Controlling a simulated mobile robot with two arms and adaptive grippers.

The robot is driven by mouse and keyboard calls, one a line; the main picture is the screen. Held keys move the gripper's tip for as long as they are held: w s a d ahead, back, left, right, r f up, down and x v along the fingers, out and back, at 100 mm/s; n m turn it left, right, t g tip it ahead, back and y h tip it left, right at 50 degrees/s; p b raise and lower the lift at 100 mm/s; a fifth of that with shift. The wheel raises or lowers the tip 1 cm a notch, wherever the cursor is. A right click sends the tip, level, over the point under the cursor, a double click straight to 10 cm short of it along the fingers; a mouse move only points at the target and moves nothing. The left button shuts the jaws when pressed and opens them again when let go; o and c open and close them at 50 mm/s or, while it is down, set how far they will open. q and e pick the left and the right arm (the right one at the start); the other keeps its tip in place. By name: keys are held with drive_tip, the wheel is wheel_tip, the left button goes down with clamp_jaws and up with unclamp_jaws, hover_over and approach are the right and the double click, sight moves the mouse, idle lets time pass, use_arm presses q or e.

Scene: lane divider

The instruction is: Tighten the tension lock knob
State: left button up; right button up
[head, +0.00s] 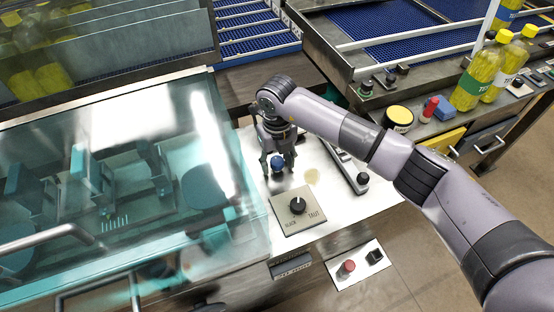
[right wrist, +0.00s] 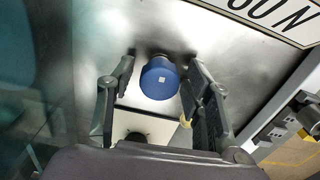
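A blue round knob (head: 277,163) stands on the bright metal panel. A black dial (head: 297,205) sits on a plate marked SLACK and TAUT, in front of the blue knob. I cannot read a label on the blue knob. My left gripper is not in view.
A clear greenish guard (head: 110,190) covers the machine at left. A black-ended lever (head: 362,180) lies right of the gripper. A red button (head: 347,267) and black switch (head: 374,256) are at the front. Yellow bottles (head: 468,85) stand at the right, beyond my arm.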

drive_tip(key=c, duration=1)
drive_tip(key=m+b, duration=0.1)
drive_tip(key=m, duration=0.2)
drive_tip(key=shift+m+b, duration=0.35)
drive_tip(key=shift+m, duration=0.05)
drive_tip(key=m+b, duration=0.1)
drive_tip(key=m, duration=0.4)
drive_tip(key=shift+b, duration=0.35)
drive_tip(key=m+b, duration=0.1)
drive_tip(key=m, duration=0.4)
drive_tip(key=shift+w+r+m, duration=0.1)
drive_tip(key=shift+r+m, duration=0.05)
drive_tip(key=shift+m, duration=2.15)
